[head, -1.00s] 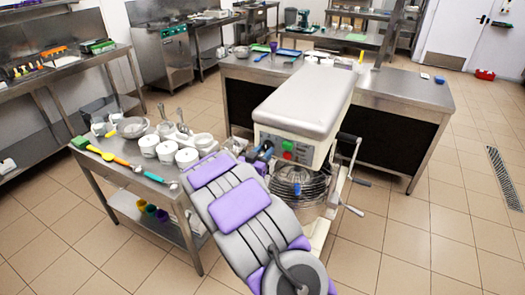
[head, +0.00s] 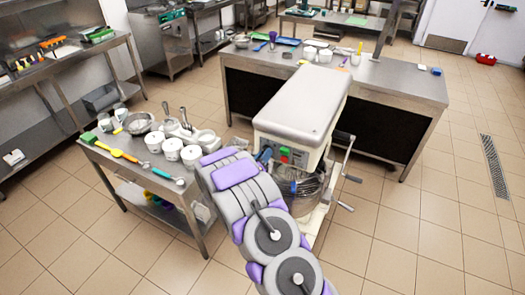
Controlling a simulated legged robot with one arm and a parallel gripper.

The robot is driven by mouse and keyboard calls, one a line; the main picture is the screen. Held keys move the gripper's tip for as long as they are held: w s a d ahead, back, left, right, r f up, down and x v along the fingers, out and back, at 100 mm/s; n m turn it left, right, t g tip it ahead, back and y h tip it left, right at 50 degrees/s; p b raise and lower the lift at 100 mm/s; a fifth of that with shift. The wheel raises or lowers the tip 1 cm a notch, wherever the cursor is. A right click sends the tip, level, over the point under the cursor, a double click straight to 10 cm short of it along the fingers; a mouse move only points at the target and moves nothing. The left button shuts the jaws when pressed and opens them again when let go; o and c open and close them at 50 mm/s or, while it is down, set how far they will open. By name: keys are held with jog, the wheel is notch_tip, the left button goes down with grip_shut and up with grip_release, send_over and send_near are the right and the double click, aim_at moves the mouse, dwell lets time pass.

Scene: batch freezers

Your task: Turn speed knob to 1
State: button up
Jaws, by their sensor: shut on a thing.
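The mixer (head: 303,105) is a large cream machine with a grey top, right of my arm. Its front panel (head: 301,157) carries a red button (head: 285,150). My gripper (head: 265,156), small and dark blue, is at the left part of this panel, beside the buttons. It is shut on what appears to be the speed knob, which the gripper and my arm hide. The knob's markings and setting cannot be read.
A steel table (head: 105,152) with white pots, a bowl and spoons stands close on the left. A steel counter (head: 405,85) stands behind the mixer. Cranked handles (head: 346,175) stick out on the mixer's right.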

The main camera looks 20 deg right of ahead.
jog(key=shift+w+a+n+p, duration=0.1)
jog(key=shift+n+p, duration=0.3)
jog(key=shift+n, duration=0.1)
jog(key=o, duration=0.9)
jog(key=shift+w+f, duration=0.15)
jog(key=shift+o, duration=0.7)
jog(key=shift+s, duration=0.2)
jog(key=v, duration=1.7)
jog(key=shift+b, duration=0.4)
